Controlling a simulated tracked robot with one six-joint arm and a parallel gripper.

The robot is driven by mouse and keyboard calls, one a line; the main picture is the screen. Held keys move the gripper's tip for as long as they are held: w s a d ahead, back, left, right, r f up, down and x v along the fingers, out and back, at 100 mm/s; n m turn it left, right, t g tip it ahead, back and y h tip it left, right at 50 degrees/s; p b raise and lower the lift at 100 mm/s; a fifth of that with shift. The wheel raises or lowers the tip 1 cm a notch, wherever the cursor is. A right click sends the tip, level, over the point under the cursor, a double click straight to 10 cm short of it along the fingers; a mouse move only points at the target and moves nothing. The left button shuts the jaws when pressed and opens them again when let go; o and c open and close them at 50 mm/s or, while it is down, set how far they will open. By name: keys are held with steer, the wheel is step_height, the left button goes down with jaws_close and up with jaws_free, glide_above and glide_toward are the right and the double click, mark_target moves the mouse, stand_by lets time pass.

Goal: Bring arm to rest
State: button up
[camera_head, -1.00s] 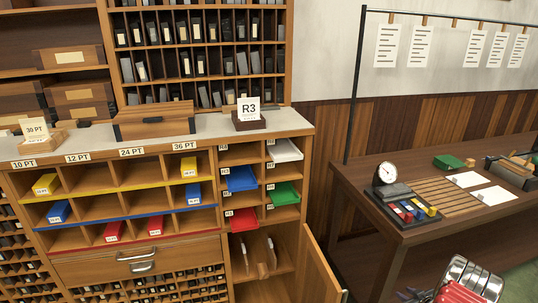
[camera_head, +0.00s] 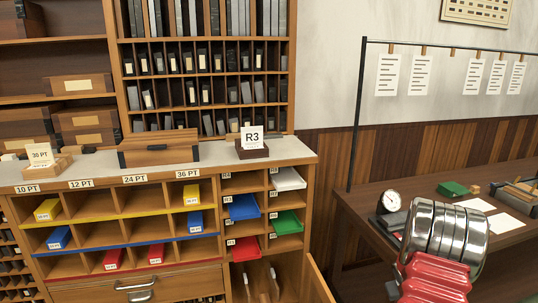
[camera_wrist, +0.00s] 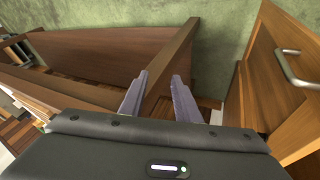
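My gripper (camera_wrist: 165,82) shows in the wrist view with its two grey fingers apart and nothing between them. It points past wooden furniture toward the floor and a green wall or floor surface. In the head view, my red and silver arm link (camera_head: 440,255) shows at the lower right, in front of the side table. The gripper itself is outside the head view.
A wooden cabinet (camera_head: 150,180) with pigeonholes stands at left; its lower door (camera_head: 318,285) is open. A side table (camera_head: 350,205) holds a dial scale (camera_head: 390,202) and a green block (camera_head: 452,188). In the wrist view, a panel with a metal handle (camera_wrist: 298,68) is at right.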

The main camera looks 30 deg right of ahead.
steer(key=s+a+r+n+t+y, duration=0.1)
steer(key=s+a+r, duration=0.1)
steer(key=a+r, duration=0.8)
steer(key=s+a+r+n+t+y, duration=0.1)
steer(key=a+r, duration=1)
steer(key=a, duration=1.7)
steer(key=s+a+r+n+t+y, duration=0.1)
steer(key=s+a+r+n+y, duration=0.1)
steer(key=a+r, duration=0.8)
steer(key=s+a+y, duration=0.1)
steer(key=s+a, duration=0.1)
steer(key=a, duration=0.7)
steer(key=shift+s+a+r+n, duration=0.15)
steer(key=shift+s+a+n, duration=0.1)
steer(key=shift+s+n, duration=0.15)
